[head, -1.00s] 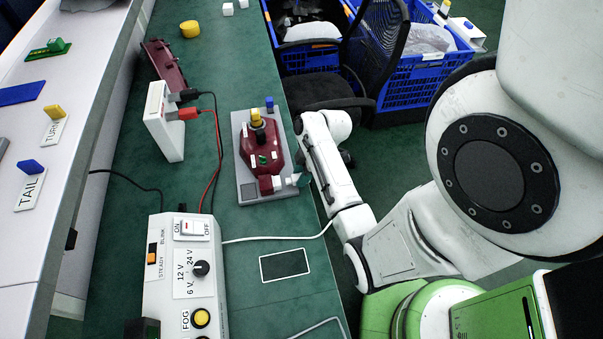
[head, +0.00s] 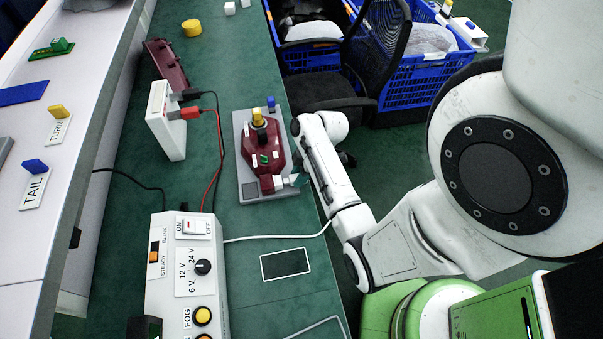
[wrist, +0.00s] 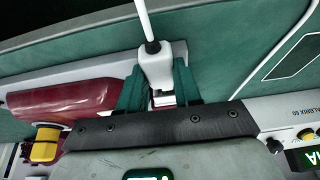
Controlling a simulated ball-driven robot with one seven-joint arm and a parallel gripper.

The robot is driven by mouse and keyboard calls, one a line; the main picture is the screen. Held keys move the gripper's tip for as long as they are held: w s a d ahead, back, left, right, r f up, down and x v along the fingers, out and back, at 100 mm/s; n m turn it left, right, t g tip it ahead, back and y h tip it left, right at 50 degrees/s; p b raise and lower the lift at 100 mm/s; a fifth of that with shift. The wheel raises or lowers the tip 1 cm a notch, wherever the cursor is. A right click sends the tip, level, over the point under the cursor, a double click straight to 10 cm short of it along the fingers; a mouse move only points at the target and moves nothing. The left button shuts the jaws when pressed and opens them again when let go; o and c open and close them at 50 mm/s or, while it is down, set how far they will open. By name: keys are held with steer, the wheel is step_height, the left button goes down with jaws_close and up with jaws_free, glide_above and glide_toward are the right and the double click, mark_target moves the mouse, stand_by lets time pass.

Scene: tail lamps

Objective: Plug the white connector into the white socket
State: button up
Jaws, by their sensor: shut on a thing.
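My gripper (wrist: 158,88) is shut on the white connector (wrist: 155,64), whose white cable runs upward in the wrist view. In the head view my gripper (head: 300,180) is at the right side of the dark red tail lamp (head: 262,150), by the lamp's near end. The lamp lies on a grey fixture (head: 249,190) and also shows at the left of the wrist view (wrist: 75,100). A small white part (wrist: 163,99) shows between the fingers below the connector. I cannot tell whether it is the white socket or the connector's front, nor whether the two touch.
A white control box (head: 185,265) with switches and a knob stands nearer to me. A white tester box (head: 165,120) with black and red plugs stands behind the lamp's left side. A black rectangle (head: 286,263) marks the bench. Blue crates (head: 420,75) stand beyond its right edge.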

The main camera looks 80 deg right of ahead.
steer(key=shift+w+a, duration=0.35)
steer(key=shift+w, duration=0.55)
steer(key=o, duration=1.1)
steer(key=shift+o, duration=0.2)
steer(key=v, duration=1)
steer(key=shift+s+r, duration=0.2)
steer(key=shift+r, duration=0.15)
steer(key=a+f+m+g+h+b, duration=0.1)
steer(key=a+f+m, duration=0.1)
steer(key=a, duration=1)
steer(key=a+f+m+g+b, duration=0.2)
steer(key=a+m, duration=0.1)
steer(key=a, duration=0.9)
steer(key=shift+w+a+h, duration=0.35)
steer(key=shift+a+h, duration=0.05)
